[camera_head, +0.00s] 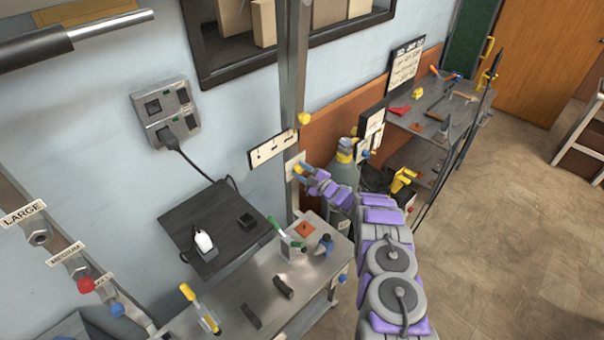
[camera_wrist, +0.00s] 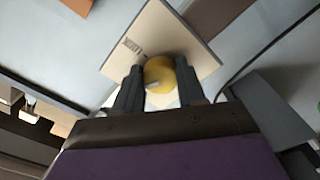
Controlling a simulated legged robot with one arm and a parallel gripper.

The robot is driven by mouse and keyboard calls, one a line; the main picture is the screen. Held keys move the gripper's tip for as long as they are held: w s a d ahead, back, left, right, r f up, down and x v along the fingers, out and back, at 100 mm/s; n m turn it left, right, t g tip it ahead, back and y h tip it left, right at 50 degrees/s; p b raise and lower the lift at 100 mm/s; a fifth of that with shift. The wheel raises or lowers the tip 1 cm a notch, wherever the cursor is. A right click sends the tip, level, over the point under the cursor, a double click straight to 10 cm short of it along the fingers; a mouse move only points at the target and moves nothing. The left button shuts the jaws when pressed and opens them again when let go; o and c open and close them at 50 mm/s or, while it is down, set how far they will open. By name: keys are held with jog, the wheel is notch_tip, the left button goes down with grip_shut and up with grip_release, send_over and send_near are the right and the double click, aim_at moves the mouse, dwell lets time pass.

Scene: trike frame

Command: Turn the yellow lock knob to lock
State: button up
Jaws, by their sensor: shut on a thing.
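The yellow lock knob (camera_wrist: 159,74) sits on a cream plate (camera_wrist: 158,32) with small dark lettering, too blurred to read. My gripper (camera_wrist: 160,84) has one dark finger on each side of the knob and is shut on it. A small pale mark shows on the knob's lower left. In the head view my gripper (camera_head: 302,172) reaches the plate (camera_head: 291,162) at the lower part of the metal post. There the fingers largely cover the knob, so its angle is hard to tell.
The metal post (camera_head: 293,70) stands just above the plate, with another yellow knob (camera_head: 304,119) on it. A steel bench (camera_head: 275,262) with loose items lies below left. A grey-green bottle (camera_head: 345,168) stands close behind my arm. Open floor (camera_head: 500,220) lies to the right.

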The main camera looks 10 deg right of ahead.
jog(key=m, duration=0.4)
jog(key=m+b, duration=0.1)
jog(key=m, duration=0.3)
jog(key=f+m+b, duration=0.1)
jog(key=m, duration=0.3)
jog(key=shift+s+m, duration=0.15)
jog(key=shift+m, duration=0.15)
dwell(0.4)
jog(key=o, duration=0.8)
jog(key=shift+o, duration=1.3)
jog(key=shift+r, duration=0.25)
jog(key=p+v, duration=0.2)
jog(key=v, duration=1.5)
jog(key=shift+d, duration=0.15)
